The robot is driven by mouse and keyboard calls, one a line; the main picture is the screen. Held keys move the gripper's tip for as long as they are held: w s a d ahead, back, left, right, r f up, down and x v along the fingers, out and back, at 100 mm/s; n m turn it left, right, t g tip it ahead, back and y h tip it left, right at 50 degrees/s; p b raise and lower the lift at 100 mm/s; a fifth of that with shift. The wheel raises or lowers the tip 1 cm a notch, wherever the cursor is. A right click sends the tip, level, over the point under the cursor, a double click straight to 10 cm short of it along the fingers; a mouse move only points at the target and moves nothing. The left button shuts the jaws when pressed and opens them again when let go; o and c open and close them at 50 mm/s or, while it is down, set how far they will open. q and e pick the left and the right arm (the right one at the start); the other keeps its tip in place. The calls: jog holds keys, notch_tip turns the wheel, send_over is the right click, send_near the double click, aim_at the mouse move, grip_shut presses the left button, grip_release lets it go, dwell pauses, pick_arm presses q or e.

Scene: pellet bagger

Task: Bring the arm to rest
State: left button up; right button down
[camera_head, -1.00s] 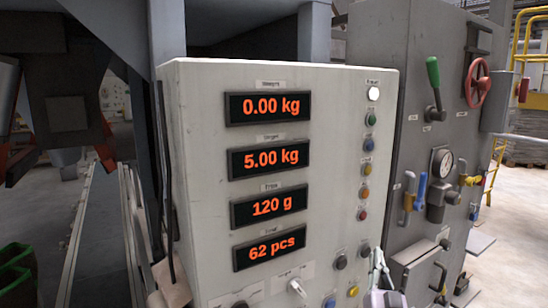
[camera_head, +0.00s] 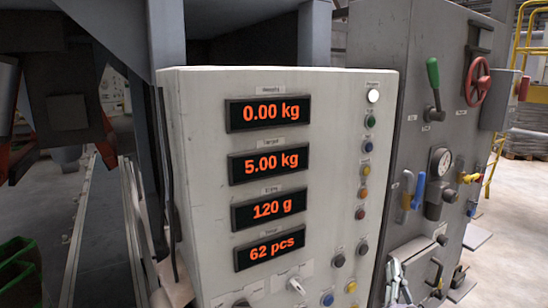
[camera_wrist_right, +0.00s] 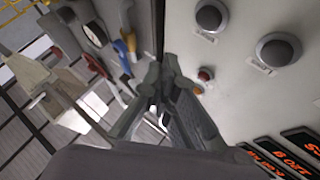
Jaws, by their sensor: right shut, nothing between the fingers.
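My right gripper (camera_head: 396,268) shows at the bottom of the head view, in front of the lower right edge of the pale control panel (camera_head: 210,110). It is shut and empty. In the right wrist view the two grey fingers of the right gripper (camera_wrist_right: 158,80) meet near the middle, beside the panel face. I cannot tell the exact gap to the panel, but no contact shows. My left gripper is not in view.
The panel carries displays reading 0.00 kg, 5.00 kg, 120 g and 62 pcs, with several buttons and a switch (camera_head: 296,286). A grey cabinet (camera_head: 385,60) with a green lever (camera_head: 433,77), red handwheel (camera_head: 477,82) and gauge (camera_head: 441,161) stands at right. Green bins (camera_head: 18,268) stand lower left.

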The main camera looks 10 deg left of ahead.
jog(key=shift+s+d, duration=0.2)
jog(key=shift+s, duration=0.1)
notch_tip(320, 180, down, 24)
jog(key=s+a+n+g+y, duration=0.1)
jog(key=s+a+n+g, duration=0.15)
jog(key=g, duration=0.35)
jog(key=s+f+g, duration=0.3)
jog(key=s+f, duration=0.4)
jog(key=f, duration=0.4)
jog(key=s+f+g, duration=0.3)
jog(key=s+f, duration=0.4)
jog(key=f, duration=0.4)
jog(key=s+d+f+n+g, duration=0.1)
jog(key=s+f+g, duration=0.2)
jog(key=s+f, duration=0.55)
jog(key=s+d+f+n+g, duration=0.1)
jog(key=s+f+g, duration=0.35)
jog(key=s, duration=0.75)
jog(key=s+d+f+g, duration=0.1)
jog(key=s+f, duration=0.2)
jog(key=s, duration=0.7)
jog(key=s+d+f+g+h, duration=0.1)
jog(key=s+f, duration=0.3)
jog(key=s, duration=0.6)
jog(key=shift+s+d+f+g, duration=0.15)
jog(key=shift+s+d+g, duration=0.2)
jog(key=shift+g, duration=0.2)
